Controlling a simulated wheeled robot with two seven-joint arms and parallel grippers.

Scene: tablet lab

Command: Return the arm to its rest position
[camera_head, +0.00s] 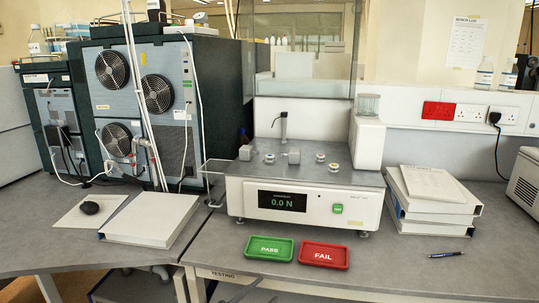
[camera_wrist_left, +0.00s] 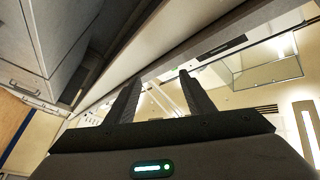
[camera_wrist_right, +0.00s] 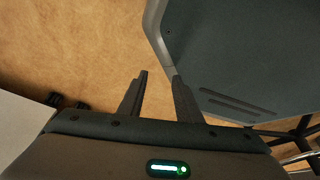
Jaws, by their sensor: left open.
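My left gripper (camera_wrist_left: 161,77) shows in its own wrist view, with its two fingers apart and nothing between them. Its camera looks up past grey panels toward a bright wall and glass. My right gripper (camera_wrist_right: 160,77) shows in its own wrist view, with its fingers apart and empty over a tan floor. I cannot make out either gripper or arm in the head view. The tester (camera_head: 305,201) on the bench reads 0.0 N, with small pieces on its top. A green PASS tray (camera_head: 264,249) and a red FAIL tray (camera_head: 324,255) lie in front, both empty.
Stacked binders (camera_head: 430,200) and a pen (camera_head: 446,254) lie at right. A grey panel (camera_wrist_right: 245,55) is close to my right gripper.

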